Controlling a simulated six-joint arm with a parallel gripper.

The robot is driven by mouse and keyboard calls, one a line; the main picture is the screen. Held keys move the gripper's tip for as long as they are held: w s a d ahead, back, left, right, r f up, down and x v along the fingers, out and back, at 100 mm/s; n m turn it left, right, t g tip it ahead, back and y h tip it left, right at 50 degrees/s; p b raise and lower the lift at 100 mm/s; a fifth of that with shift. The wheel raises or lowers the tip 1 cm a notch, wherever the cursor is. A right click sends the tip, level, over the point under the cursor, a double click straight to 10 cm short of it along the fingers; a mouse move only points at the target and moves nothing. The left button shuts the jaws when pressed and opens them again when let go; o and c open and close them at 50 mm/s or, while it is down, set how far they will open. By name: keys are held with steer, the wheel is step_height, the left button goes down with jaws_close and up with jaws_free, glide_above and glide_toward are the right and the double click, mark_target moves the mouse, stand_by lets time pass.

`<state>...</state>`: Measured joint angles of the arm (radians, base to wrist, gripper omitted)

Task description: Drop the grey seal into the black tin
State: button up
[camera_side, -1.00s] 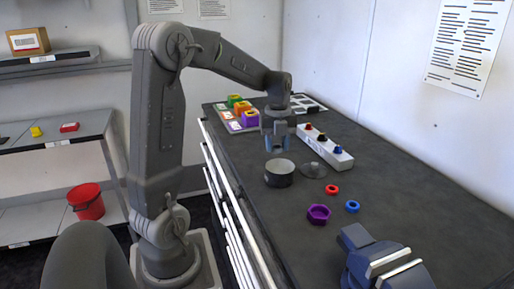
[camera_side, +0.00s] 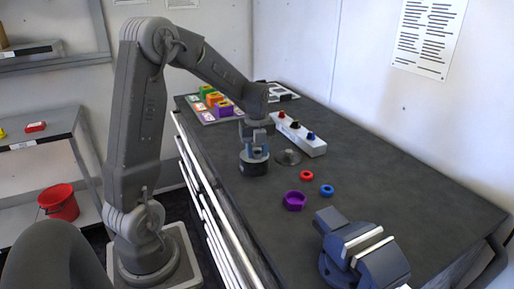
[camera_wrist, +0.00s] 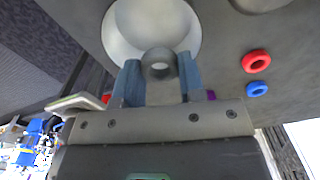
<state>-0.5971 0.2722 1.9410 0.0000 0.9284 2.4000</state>
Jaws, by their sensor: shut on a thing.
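The black tin (camera_side: 254,168) stands open on the dark bench. In the wrist view its pale inside and rim (camera_wrist: 192,42) show just beyond my fingertips. My gripper (camera_side: 254,150) is over the tin, fingers pointing down, with the tips at about rim height. In the wrist view my gripper (camera_wrist: 158,80) is shut on the grey seal (camera_wrist: 160,63), a ring held between the two blue fingers. The seal overlaps the near edge of the tin's opening in that view. In the side view I cannot make out the seal, and its exact height over the tin is unclear.
A grey lid-like disc (camera_side: 289,157) lies right of the tin. A red ring (camera_side: 307,175), a blue ring (camera_side: 327,190) and a purple nut (camera_side: 294,200) lie nearer. A box with knobs (camera_side: 299,134) stands behind. A blue vise (camera_side: 360,250) is at the front.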

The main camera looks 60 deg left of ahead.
mark_target(257, 153)
steer(key=o, duration=1)
steer(key=shift+c, duration=0.2)
steer(key=shift+r, duration=0.1)
step_height(257, 153, up, 14)
steer(key=shift+f, duration=0.2)
